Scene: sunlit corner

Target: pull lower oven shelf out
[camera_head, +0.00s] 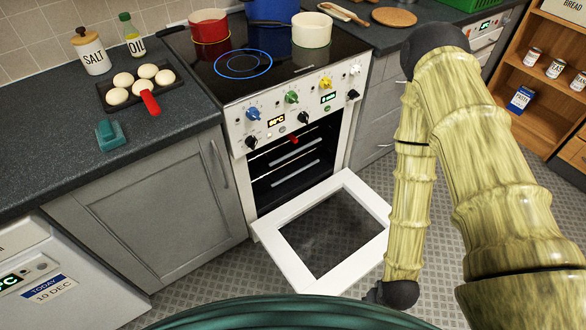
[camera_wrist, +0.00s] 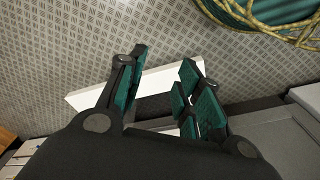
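The oven (camera_head: 300,125) stands under the hob with its white-framed door (camera_head: 335,230) folded down open. Inside the dark cavity two pale shelf bars show, one above the other; the lower shelf (camera_head: 295,174) is the lower one, pushed in. A small red thing (camera_head: 294,140) shows near the cavity's top. In the wrist view my gripper (camera_wrist: 165,62) is open and empty, its dark green fingers apart. The white door (camera_wrist: 85,98) shows behind and between the fingers; whether they touch it I cannot tell. The shelves are not seen in the wrist view. The head view does not show my gripper.
A black tray of buns (camera_head: 112,93) with a red handle sits on the left counter, beside a teal object (camera_head: 110,134). Pots stand on the hob (camera_head: 262,70). A wooden shelf unit (camera_head: 545,70) stands right.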

